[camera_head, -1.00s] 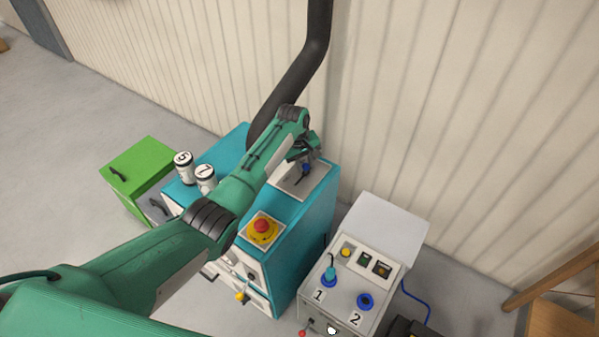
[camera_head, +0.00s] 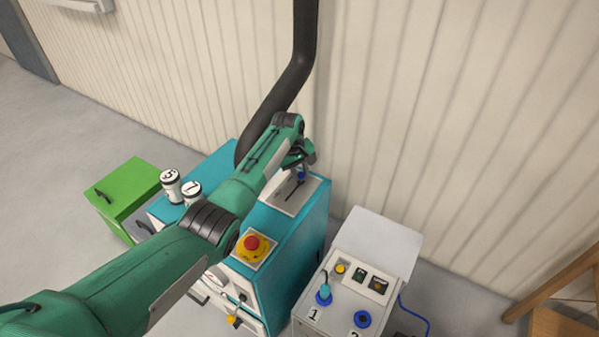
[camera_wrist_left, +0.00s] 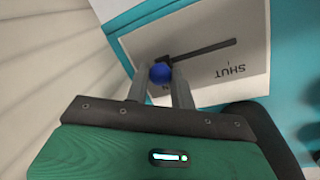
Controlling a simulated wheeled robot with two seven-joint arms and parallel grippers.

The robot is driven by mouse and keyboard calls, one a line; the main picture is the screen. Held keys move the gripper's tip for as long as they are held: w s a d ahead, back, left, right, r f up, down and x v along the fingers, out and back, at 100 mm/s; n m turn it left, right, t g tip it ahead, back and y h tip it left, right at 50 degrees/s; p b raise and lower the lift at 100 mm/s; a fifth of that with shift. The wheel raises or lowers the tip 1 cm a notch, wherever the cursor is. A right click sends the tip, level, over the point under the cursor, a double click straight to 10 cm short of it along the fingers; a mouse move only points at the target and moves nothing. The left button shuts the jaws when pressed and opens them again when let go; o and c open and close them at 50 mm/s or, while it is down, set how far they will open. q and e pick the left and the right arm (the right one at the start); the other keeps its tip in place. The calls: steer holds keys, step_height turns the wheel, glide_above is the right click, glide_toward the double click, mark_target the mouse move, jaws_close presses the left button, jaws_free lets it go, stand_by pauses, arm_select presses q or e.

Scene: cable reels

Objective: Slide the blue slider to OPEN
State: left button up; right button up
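The blue slider knob (camera_head: 302,177) sits on a pale plate (camera_head: 285,200) on top of the teal machine. In the left wrist view the knob (camera_wrist_left: 160,73) is at the left end of a dark slot (camera_wrist_left: 205,51). The upside-down word SHUT (camera_wrist_left: 231,72) is printed near the slot's other end. By the knob only a letter N shows, the rest hidden by a finger. My left gripper (camera_head: 301,163) reaches over the plate. Its fingers (camera_wrist_left: 161,80) are apart, with the knob between their tips; contact is unclear. My right gripper is out of view.
A red emergency button (camera_head: 252,243) and two numbered white cylinders (camera_head: 181,187) stand on the machine near my left arm. A thick black pipe (camera_head: 290,85) rises behind. A grey control box (camera_head: 345,300) stands to the right, a green cabinet (camera_head: 130,190) to the left.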

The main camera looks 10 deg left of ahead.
arm_select(q)
steer(key=o, duration=0.4)
steer(key=shift+w+d, duration=0.1)
steer(key=shift+w, duration=0.15)
steer(key=shift+o, duration=0.2)
steer(key=shift+s+r, duration=0.1)
steer(key=shift+r, duration=0.3)
step_height(320, 180, up, 13)
steer(key=s+a+p, duration=0.1)
steer(key=a, duration=0.1)
steer(key=shift+s+a, duration=0.15)
steer(key=shift+s, duration=0.05)
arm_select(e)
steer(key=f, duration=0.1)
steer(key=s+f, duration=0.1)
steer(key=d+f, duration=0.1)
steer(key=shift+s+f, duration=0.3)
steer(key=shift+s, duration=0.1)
arm_select(q)
steer(key=shift+f, duration=0.15)
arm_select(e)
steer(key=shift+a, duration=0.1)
